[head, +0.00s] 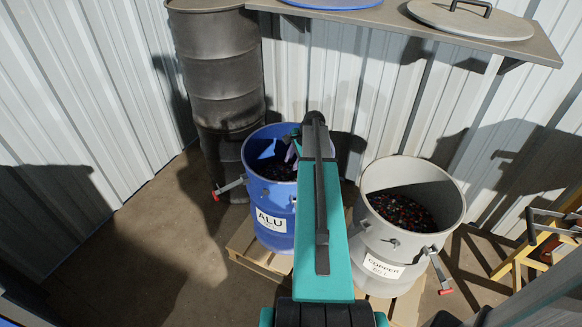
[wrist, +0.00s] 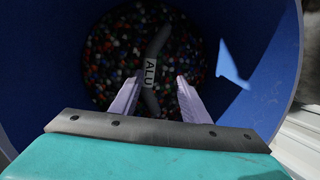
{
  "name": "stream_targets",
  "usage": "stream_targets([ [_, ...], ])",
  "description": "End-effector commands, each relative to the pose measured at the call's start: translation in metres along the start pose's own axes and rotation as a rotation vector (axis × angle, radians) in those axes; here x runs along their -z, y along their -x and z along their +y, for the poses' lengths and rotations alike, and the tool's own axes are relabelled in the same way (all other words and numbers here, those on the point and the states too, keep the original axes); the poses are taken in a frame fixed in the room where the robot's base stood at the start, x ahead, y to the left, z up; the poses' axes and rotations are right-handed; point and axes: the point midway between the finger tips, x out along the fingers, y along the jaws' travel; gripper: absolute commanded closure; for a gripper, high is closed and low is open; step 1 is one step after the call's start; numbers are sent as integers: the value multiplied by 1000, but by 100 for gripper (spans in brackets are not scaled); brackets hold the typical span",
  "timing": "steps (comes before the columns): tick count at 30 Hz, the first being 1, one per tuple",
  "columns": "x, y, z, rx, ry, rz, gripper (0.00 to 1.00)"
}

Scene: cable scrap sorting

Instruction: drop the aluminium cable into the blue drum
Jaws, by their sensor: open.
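The blue drum (head: 270,215), labelled ALU, stands open at the middle of the head view, and its inner wall (wrist: 265,60) surrounds the wrist view. My gripper (head: 291,150) is over the drum's mouth, partly hidden by my arm in the head view. In the wrist view my gripper (wrist: 158,92) is open, with its two pale purple fingers apart. The dark grey aluminium cable (wrist: 158,42), with a white ALU tag, is inside the drum's outline, beyond the fingertips. I cannot tell whether it rests on the granules or is above them.
Dark mixed granules (wrist: 105,55) fill the drum's bottom. A light grey drum (head: 430,185) labelled COPPER stands to the right. A yellow stand (head: 520,255) is at right.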

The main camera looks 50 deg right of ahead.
Motion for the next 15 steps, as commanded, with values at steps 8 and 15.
stream_targets([
  [8, 1, 37, 1, 2, 0, 1, 58],
  [15, 0, 72, 1, 2, 0, 1, 58],
])
